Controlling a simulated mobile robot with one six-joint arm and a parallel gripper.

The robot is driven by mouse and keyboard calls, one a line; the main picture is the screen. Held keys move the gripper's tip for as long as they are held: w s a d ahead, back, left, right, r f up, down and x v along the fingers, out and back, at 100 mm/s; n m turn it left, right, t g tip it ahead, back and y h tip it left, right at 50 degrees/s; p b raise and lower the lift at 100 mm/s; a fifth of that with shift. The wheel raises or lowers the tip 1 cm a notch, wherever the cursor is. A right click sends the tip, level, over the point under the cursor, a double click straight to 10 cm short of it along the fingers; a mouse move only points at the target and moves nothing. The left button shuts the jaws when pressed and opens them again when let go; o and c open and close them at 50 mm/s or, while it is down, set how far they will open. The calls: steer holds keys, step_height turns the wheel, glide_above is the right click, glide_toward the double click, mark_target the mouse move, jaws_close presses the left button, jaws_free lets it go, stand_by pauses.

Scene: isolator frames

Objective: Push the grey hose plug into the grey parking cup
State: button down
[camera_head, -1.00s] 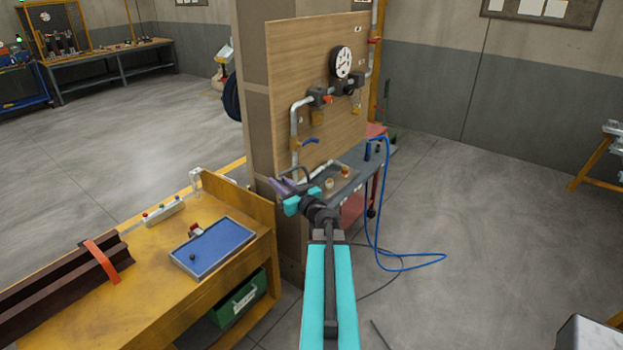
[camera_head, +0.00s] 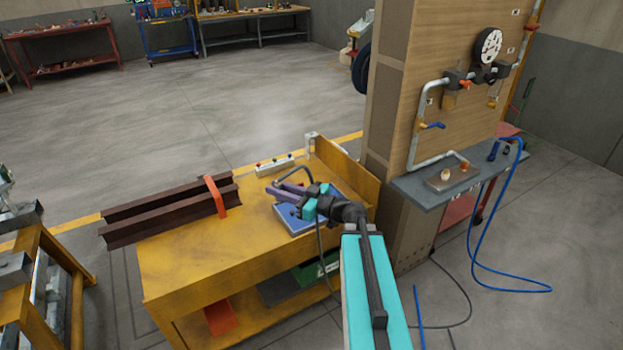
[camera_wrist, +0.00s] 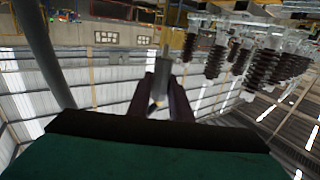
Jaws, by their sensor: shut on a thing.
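My gripper (camera_head: 276,191) has purple fingers and is above the blue tray on the yellow bench, left of the panel. In the wrist view my gripper (camera_wrist: 160,82) is shut on a small grey cylindrical piece, which I take to be the grey hose plug (camera_wrist: 161,72). The plug points away from the wrist between the two fingers. In the head view the plug is too small to tell from the fingers. I cannot make out the grey parking cup for certain in any view.
The blue tray (camera_head: 294,224) is partly hidden by my gripper. A brown steel beam (camera_head: 150,214) with an orange clamp (camera_head: 215,196) lies left. A button box (camera_head: 275,166) stands behind. A grey shelf (camera_head: 418,190) carries a metal plate, small fittings and a blue hose (camera_head: 478,225).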

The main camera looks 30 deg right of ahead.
steer(key=s+a+f+n+g+y, duration=0.1)
steer(key=a+n+g+y, duration=0.1)
steer(key=a, duration=0.6)
steer(key=s+a+f+n+g+y+b, duration=0.1)
steer(key=s+a+n+g+y, duration=0.1)
steer(key=a, duration=0.6)
steer(key=shift+a+n+g+y, duration=0.3)
steer(key=shift+g+y, duration=0.1)
steer(key=shift+y, duration=0.2)
steer(key=shift+w+f, duration=0.1)
